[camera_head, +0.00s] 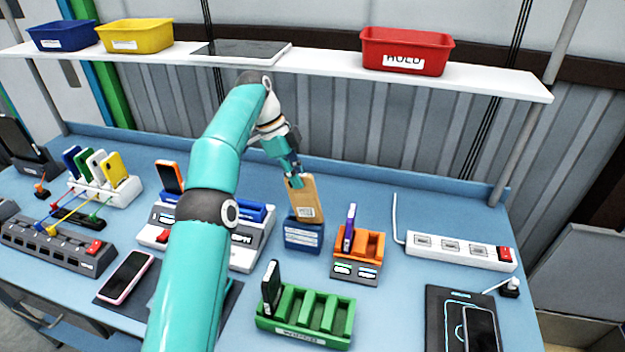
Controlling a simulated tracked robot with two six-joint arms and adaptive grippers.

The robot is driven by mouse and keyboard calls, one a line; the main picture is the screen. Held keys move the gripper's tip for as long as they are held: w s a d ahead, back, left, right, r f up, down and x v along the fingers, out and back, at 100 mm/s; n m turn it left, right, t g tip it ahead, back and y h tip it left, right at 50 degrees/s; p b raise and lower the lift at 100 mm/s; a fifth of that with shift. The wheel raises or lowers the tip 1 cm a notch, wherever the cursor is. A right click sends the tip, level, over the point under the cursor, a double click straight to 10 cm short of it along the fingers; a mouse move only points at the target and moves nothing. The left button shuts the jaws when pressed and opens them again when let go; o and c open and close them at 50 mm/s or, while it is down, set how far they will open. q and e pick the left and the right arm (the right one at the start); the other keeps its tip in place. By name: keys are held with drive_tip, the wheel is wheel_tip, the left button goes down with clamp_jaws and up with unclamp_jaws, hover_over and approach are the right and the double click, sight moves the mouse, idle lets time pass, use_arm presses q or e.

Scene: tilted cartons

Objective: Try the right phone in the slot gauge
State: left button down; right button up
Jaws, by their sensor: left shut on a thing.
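My left gripper (292,176) is shut on the top of a tan phone (306,203) with a pale label. The phone is upright, slightly tilted, and its lower edge meets a small blue block (304,236) with white lettering. I cannot tell whether the phone sits in a slot there or just above it. No part is clearly marked as the slot gauge; the blue block is one candidate. My right gripper is not in view.
An orange rack (372,245) with a purple-edged phone stands right of the block. A green rack (325,313) holds a dark phone in front. A power strip (460,250) lies right. A shelf with a red bin (405,47) hangs above. Bare table lies between racks and strip.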

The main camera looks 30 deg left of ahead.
use_arm(q)
drive_tip(key=shift+s+a+f, duration=0.1)
drive_tip(key=shift+a+f, duration=0.15)
drive_tip(key=shift+a, duration=0.55)
drive_tip(key=shift+a+r, duration=0.15)
drive_tip(key=shift+r, duration=0.05)
idle(0.8)
drive_tip(key=shift+s+f, duration=0.15)
drive_tip(key=shift+f, duration=0.5)
idle(5.5)
